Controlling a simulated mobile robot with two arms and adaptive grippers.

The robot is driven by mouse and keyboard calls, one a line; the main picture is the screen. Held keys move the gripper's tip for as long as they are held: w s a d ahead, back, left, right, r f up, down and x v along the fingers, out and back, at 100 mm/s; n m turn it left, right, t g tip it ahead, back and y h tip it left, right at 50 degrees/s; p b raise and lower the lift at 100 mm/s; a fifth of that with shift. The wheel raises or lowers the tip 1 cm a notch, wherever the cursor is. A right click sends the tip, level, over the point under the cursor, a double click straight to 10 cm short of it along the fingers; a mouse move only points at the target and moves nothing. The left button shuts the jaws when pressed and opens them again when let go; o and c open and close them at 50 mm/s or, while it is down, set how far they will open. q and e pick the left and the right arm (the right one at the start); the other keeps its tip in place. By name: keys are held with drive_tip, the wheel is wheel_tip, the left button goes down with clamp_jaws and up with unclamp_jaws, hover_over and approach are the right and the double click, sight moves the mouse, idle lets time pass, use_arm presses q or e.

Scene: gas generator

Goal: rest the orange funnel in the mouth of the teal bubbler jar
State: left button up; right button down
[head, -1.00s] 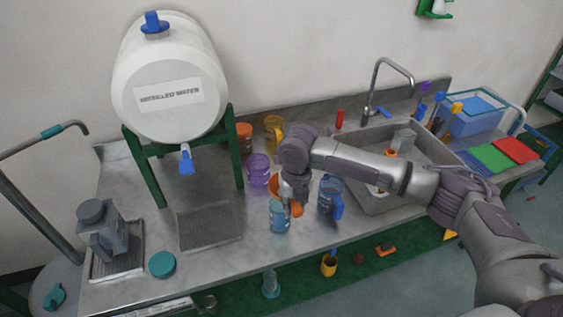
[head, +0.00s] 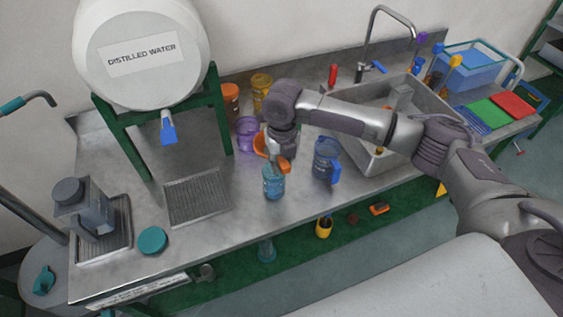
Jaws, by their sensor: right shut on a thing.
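The teal bubbler jar (head: 273,184) stands upright on the steel counter, near its front edge in the middle of the head view. The orange funnel (head: 261,146) is just above and behind the jar's mouth, partly hidden by my right gripper. My right gripper (head: 279,160) points down over the jar and is shut on the funnel. Orange shows on both sides of the fingers. The fingers hide the jar's mouth, so I cannot tell whether the funnel touches it. My left gripper is not in view.
A blue jug (head: 327,158) stands close right of the jar. A purple jar (head: 246,134), orange jar (head: 230,99) and yellow jug (head: 261,91) stand behind. The sink (head: 418,94) is right. The counter left of the jar is clear up to a drain grate (head: 197,198).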

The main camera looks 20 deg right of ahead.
drive_tip(key=shift+s+f+b, duration=0.2)
drive_tip(key=shift+f+b, duration=0.45)
drive_tip(key=shift+f, duration=0.1)
wheel_tip(320, 180, down, 7)
drive_tip(key=b, duration=0.3)
drive_tip(key=shift+r, duration=0.2)
drive_tip(key=c, duration=0.9)
unclamp_jaws()
